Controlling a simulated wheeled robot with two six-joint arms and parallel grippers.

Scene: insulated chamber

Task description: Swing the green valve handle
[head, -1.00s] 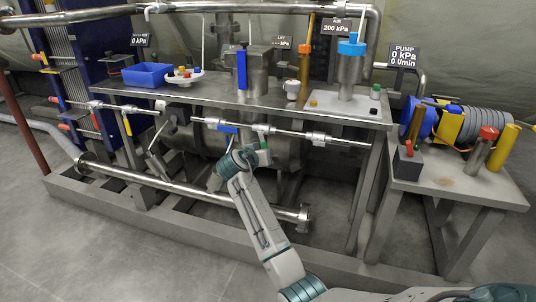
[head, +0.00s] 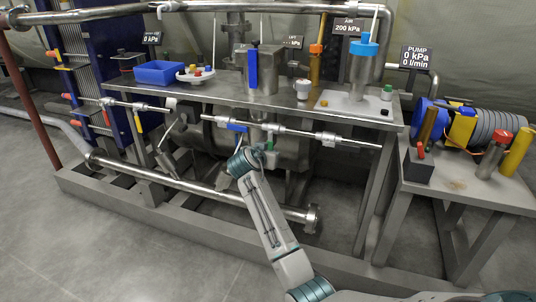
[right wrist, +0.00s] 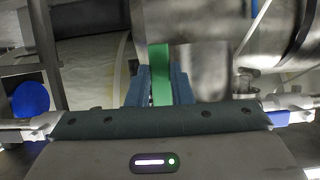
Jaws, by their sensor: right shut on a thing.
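The green valve handle (right wrist: 161,75) stands upright in the right wrist view, between the two blue-grey fingers of my right gripper (right wrist: 160,88), which is shut on it. In the head view a small piece of the green handle (head: 270,146) shows just below the horizontal pipe (head: 300,133) under the bench top. My right gripper (head: 258,150) is beside it there, and my wrist hides part of the handle. The handle's lower end is hidden by the gripper body in the wrist view. My left gripper is in neither view.
A blue handle (head: 237,127) sits on the same pipe just left of my gripper. A thick lower pipe (head: 200,190) runs beneath my forearm. The steel bench (head: 300,110) overhangs the area, and a side table (head: 460,185) with a pump stands at the right. Grey floor lies in front.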

